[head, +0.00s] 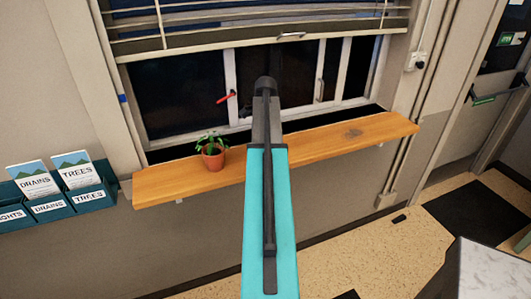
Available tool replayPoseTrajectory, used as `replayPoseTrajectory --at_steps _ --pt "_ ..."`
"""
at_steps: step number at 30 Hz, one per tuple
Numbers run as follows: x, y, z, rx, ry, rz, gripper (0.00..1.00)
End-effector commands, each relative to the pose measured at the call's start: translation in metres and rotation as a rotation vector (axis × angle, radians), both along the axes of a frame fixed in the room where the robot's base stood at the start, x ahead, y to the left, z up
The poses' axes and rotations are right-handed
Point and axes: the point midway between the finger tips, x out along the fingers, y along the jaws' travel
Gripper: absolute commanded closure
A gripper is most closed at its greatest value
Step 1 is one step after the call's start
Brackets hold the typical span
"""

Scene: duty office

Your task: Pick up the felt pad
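I cannot pick out the felt pad with certainty. A small dark object (400,218) lies on the speckled floor near the wall at the right; it is too small to tell what it is. A dark roundish mark (352,132) shows on the right part of the wooden sill; I cannot tell whether it is a flat thing or a knot in the wood. My teal and dark grey arm rises through the middle of the view and hides part of the sill and window. No gripper fingers show.
A potted plant (212,154) stands on the wooden sill (165,182) left of my arm. A teal leaflet rack (92,196) hangs at the left. Dark mats (482,212) lie on the floor at the right, near a door. A grey-white block (490,275) stands at the lower right.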

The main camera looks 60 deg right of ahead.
Motion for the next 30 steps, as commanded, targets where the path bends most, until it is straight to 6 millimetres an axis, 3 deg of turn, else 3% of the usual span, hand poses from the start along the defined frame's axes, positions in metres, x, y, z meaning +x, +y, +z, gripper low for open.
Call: replayPoseTrajectory --at_steps 7,15,30 --pt "0.0008 0.0007 0.0002 0.000 0.000 0.001 0.31" --pt "0.0006 0.0006 0.0003 0.000 0.000 0.001 0.76" --pt "0.0011 -0.0001 0.0060 -0.002 -0.001 0.001 0.76"
